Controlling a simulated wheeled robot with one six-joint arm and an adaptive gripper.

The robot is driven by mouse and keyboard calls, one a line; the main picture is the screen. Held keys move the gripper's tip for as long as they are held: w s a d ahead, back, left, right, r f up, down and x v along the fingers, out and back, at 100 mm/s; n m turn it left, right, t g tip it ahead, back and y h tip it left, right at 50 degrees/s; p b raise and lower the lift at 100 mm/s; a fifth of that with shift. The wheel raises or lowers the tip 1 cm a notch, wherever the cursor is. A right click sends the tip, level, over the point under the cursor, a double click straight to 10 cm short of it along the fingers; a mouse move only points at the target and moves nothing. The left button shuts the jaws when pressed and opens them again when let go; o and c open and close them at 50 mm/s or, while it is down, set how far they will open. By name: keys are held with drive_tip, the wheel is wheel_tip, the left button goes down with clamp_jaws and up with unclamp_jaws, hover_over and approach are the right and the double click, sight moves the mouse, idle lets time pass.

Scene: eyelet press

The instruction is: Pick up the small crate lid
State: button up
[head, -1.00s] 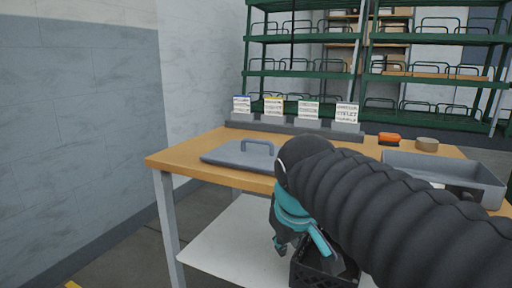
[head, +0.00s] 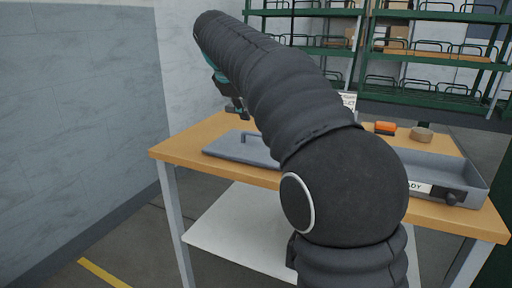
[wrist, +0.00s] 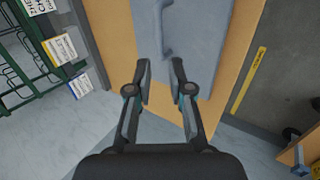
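The crate lid (head: 238,150) is a flat grey-blue panel with a raised bar handle, lying on the left part of the wooden table. My arm hides its right part in the head view. In the wrist view the lid (wrist: 207,35) lies beyond my fingers, its handle (wrist: 168,38) near the top edge. My gripper (head: 236,109) is above the table's back left area in the head view, pointing down.
A grey tray (head: 474,180) with a label stands at the table's right. An orange item (head: 385,128) and a round tan item (head: 421,134) sit behind it. Green racks (head: 430,65) stand behind. A white lower shelf (head: 235,225) shows underneath.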

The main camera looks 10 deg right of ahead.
sight(258, 134)
drive_tip(key=x, duration=0.6)
drive_tip(key=shift+w+d+f+b, duration=0.1)
drive_tip(key=shift+d+f+b, duration=0.1)
drive_tip(key=shift+f+b, duration=0.15)
drive_tip(key=shift+d+b+x, duration=0.15)
drive_tip(key=shift+b+x, duration=0.1)
drive_tip(key=shift+x, duration=1.05)
drive_tip(key=shift+d+b+x, duration=0.15)
drive_tip(key=shift+b+x, duration=0.05)
drive_tip(key=shift+x, duration=1.1)
drive_tip(key=shift+r, duration=0.1)
clamp_jaws()
